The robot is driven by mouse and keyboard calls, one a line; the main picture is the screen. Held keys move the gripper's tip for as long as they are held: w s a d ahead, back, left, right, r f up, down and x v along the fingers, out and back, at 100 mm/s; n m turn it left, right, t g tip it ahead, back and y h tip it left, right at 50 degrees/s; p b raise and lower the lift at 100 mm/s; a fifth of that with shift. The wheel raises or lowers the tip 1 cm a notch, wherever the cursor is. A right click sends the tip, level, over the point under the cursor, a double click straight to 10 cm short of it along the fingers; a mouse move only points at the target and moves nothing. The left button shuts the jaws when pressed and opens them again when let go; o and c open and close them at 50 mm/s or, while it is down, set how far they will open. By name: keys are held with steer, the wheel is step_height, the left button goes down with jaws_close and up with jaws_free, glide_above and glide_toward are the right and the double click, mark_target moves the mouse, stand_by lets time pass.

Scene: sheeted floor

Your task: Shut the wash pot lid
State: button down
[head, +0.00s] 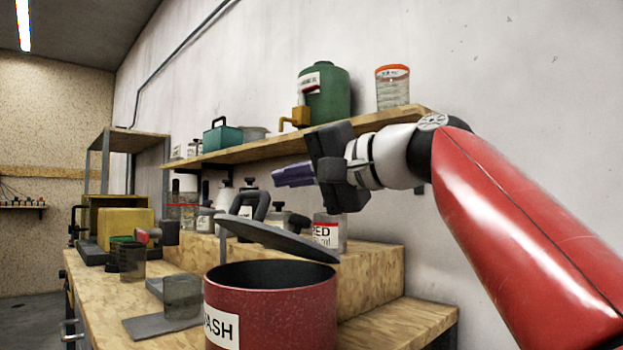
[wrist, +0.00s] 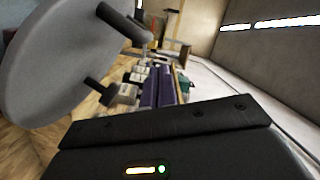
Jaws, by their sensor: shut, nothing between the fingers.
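The wash pot (head: 270,305) is a red speckled pot with a white label reading "ASH" in the part that shows. It stands at the front of the bench in the head view. Its grey round lid (head: 278,238) is raised and tilted above the opening, so the dark inside shows. The lid also fills the upper left of the wrist view (wrist: 62,55), with dark handle-like parts on it. My gripper (head: 294,174) has purple fingers and is above the lid, apart from it. The fingers (wrist: 164,88) are together and empty, beside the lid in the wrist view.
Behind the pot is a wooden step (head: 375,270) with several bottles and jars. A wall shelf (head: 250,146) above holds a green canister (head: 325,95) and a clear jar (head: 392,90). A yellow box (head: 125,222) and a glass beaker (head: 182,298) stand on the bench at left.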

mark_target(256, 230)
steer(key=s+a+f+n+b, duration=0.2)
steer(key=f, duration=0.1)
steer(key=s+a+f+n+h+b, duration=0.1)
steer(key=f+n+b, duration=0.1)
steer(key=shift+s+a+f, duration=0.15)
steer(key=shift+s+a, duration=0.15)
steer(key=shift+s+a+f+n+h+b, duration=0.2)
steer(key=shift+f+n+b, duration=0.2)
steer(key=shift+f, duration=0.1)
steer(key=shift+s+a+f+n+h+b, duration=0.15)
steer(key=shift+a+f+n+h+b, duration=0.05)
steer(key=shift+f+n+b, duration=0.2)
steer(key=shift+f, duration=0.1)
